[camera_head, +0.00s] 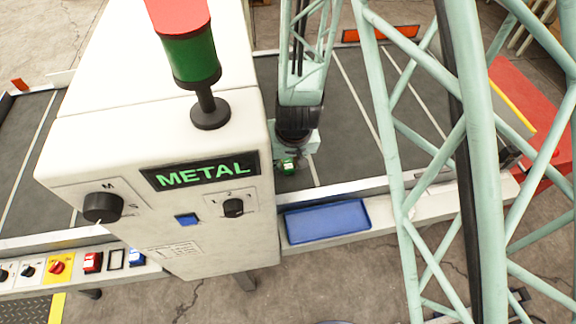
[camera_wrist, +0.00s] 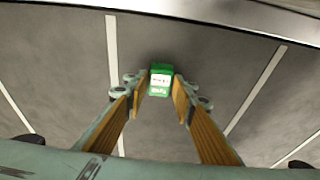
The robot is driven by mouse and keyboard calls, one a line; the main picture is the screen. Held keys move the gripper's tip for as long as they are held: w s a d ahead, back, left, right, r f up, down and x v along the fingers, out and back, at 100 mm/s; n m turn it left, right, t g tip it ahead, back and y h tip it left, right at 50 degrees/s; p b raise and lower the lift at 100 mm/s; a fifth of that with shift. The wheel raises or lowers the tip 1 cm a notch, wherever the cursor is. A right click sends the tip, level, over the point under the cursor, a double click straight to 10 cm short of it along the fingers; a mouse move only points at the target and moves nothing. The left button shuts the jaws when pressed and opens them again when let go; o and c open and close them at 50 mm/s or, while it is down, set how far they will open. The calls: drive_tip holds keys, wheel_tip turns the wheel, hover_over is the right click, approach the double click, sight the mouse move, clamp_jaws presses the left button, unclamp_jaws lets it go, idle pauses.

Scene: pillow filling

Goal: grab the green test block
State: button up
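The green test block (camera_wrist: 161,80) has a white label and sits on the grey conveyor belt. In the wrist view it lies between and just beyond the fingertips of my gripper (camera_wrist: 160,92). In the head view the small green block (camera_head: 288,166) shows just below my gripper (camera_head: 296,150), close to the right side of the white machine. The head view hides most of the fingers.
The white metal detector housing (camera_head: 150,150) spans the belt (camera_head: 345,110) on the left. A blue tray (camera_head: 327,221) rests on the near ledge. A red structure (camera_head: 530,110) stands at the right. The belt right of the block is clear.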

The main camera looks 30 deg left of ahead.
sight(287, 161)
drive_tip(key=c, duration=0.5)
drive_tip(key=shift+r, duration=0.2)
drive_tip(key=shift+r+p, duration=1.75)
drive_tip(key=s+d+r+b, duration=0.1)
drive_tip(key=s+d+b, duration=0.9)
drive_tip(key=d+b, duration=0.1)
drive_tip(key=shift+s+d+b, duration=0.15)
drive_tip(key=shift+d+b, duration=0.15)
drive_tip(key=shift+b, duration=0.45)
drive_tip(key=shift+s+d+r+b, duration=0.1)
drive_tip(key=shift+s+r+b, duration=0.1)
drive_tip(key=shift+b, duration=0.15)
drive_tip(key=shift+w, duration=0.1)
